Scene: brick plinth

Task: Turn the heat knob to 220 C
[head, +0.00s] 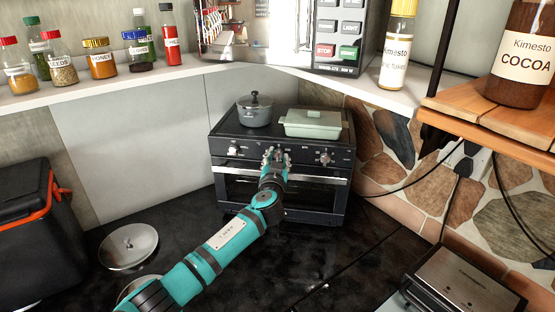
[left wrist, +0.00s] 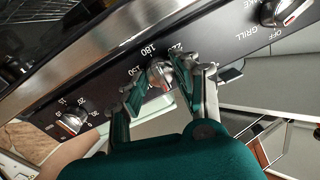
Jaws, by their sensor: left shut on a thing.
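A dark countertop oven (head: 235,196) stands at the back, with a row of knobs on its front panel. My left gripper (head: 275,156) reaches the middle of that panel. In the left wrist view, my left gripper (left wrist: 165,86) is shut on the heat knob (left wrist: 160,71), a silver knob with one finger on each side. The printed marks 150, 180 and part of a 22- mark show around it. The fingers partly cover the dial, and the exact pointer setting is hard to read. My right gripper is not in view.
Other knobs are the mode knob (left wrist: 285,12), marked OFF and GRILL, and a numbered knob (left wrist: 72,121). A grey pot (head: 254,112) and a pale green lidded dish (head: 313,124) stand on the oven. A metal appliance (head: 465,280) is at front right.

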